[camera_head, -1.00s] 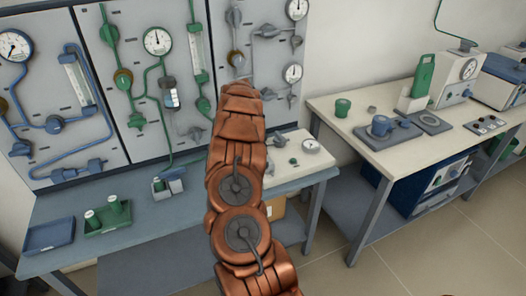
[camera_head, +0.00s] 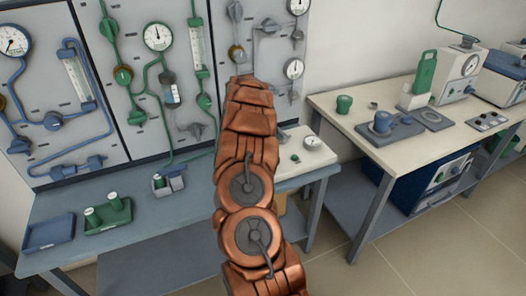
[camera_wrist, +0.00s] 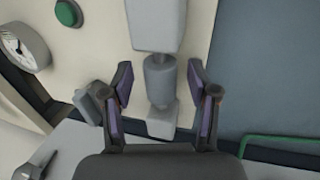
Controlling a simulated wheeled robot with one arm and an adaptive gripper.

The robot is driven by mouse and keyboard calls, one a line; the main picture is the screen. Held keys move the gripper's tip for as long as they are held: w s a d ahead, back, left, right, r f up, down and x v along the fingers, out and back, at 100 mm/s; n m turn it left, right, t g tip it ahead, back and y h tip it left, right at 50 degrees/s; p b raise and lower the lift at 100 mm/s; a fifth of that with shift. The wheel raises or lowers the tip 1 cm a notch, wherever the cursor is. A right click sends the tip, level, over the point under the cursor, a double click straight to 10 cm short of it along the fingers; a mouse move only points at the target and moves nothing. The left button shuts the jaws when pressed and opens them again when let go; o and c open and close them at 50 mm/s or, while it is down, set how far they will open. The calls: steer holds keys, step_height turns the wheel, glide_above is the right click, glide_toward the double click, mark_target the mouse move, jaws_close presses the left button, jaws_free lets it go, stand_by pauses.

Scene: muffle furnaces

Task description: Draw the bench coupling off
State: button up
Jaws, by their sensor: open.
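In the wrist view a grey cylindrical coupling (camera_wrist: 160,82) sits between a larger grey block above it and a small grey block (camera_wrist: 162,122) below it. My gripper (camera_wrist: 160,70) is open, with one dark finger on each side of the coupling. Gaps show between both fingers and the coupling, and I see no contact. Where the coupling ends and the neighbouring grey parts begin is not fully clear. In the head view my arm hides the gripper and the coupling.
A round gauge (camera_wrist: 22,46) and a green button (camera_wrist: 68,13) lie left of the fingers. The bench (camera_head: 150,220) carries a blue tray (camera_head: 48,234) and a green tray (camera_head: 108,216). Gauge panels (camera_head: 115,90) stand behind. A second bench (camera_head: 375,105) is at the right.

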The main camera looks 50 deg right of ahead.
steer(key=shift+r, duration=0.1)
steer(key=v, duration=1.1)
steer(key=shift+r, duration=0.4)
steer(key=shift+w+a, duration=0.15)
steer(key=shift+a, duration=0.05)
